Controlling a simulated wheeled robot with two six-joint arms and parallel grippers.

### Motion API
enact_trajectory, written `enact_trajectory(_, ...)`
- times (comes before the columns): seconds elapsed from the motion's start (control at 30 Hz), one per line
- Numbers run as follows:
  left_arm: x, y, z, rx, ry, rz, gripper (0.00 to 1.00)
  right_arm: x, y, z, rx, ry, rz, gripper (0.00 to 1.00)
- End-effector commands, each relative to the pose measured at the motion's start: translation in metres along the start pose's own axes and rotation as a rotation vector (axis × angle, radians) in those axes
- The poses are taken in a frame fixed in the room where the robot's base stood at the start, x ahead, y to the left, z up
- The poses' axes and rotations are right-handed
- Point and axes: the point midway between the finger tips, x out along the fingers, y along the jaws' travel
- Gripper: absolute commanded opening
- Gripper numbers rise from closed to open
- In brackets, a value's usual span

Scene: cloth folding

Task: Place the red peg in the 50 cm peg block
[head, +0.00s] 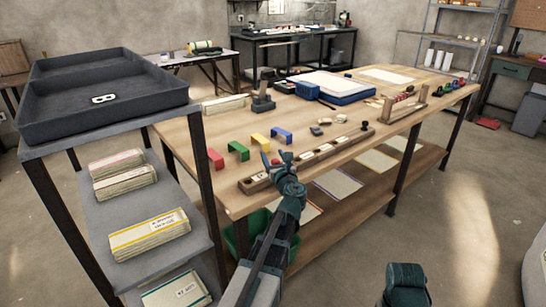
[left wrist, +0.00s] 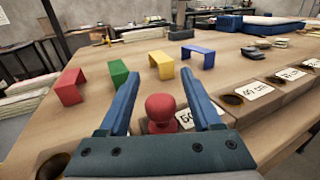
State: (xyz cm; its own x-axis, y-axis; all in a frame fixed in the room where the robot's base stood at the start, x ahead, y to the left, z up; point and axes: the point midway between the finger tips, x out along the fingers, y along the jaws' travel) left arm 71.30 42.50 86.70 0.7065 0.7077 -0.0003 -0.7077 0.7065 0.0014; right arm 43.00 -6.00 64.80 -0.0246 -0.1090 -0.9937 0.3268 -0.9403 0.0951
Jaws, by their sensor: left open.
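The red peg (left wrist: 162,108) has a rounded head and shows between my left gripper's fingers in the left wrist view. It stands at the wooden peg block bearing a partly hidden label that starts with 50 (left wrist: 186,117). The gripper hides its lower end, so I cannot see how deep it sits. My left gripper (left wrist: 160,78) is open, with a finger on each side of the peg and visible gaps. In the head view the left gripper (head: 284,158) is over the near edge of the row of peg blocks (head: 327,147).
Red (head: 216,158), green (head: 238,149), yellow (head: 260,141) and blue (head: 282,134) arches stand on the wooden table behind the gripper. Open holes show beside the 40 cm label (left wrist: 260,92) and farther right. A shelf with a dark tray (head: 110,118) stands left.

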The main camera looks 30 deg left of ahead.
Motion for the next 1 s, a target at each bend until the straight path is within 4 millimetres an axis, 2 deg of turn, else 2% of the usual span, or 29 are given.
enact_trajectory(0.3, -0.068, 0.002, -0.001, 0.0, 0.0, -0.004, 0.65, 0.001, 0.0, 0.0, 0.0, 0.0, 0.0, 0.5)
enact_trajectory(0.5, -0.1, 0.001, -0.001, 0.0, 0.0, -0.003, 0.65, 0.001, 0.0, 0.0, 0.0, 0.0, 0.0, 0.5)
enact_trajectory(0.7, -0.116, 0.001, -0.001, 0.0, 0.0, -0.002, 0.65, 0.001, 0.0, 0.0, 0.0, 0.0, 0.0, 0.5)
enact_trajectory(1.0, -0.118, 0.0, -0.001, 0.0, 0.0, 0.0, 0.65, 0.001, 0.0, 0.0, 0.0, 0.0, 0.0, 0.5)
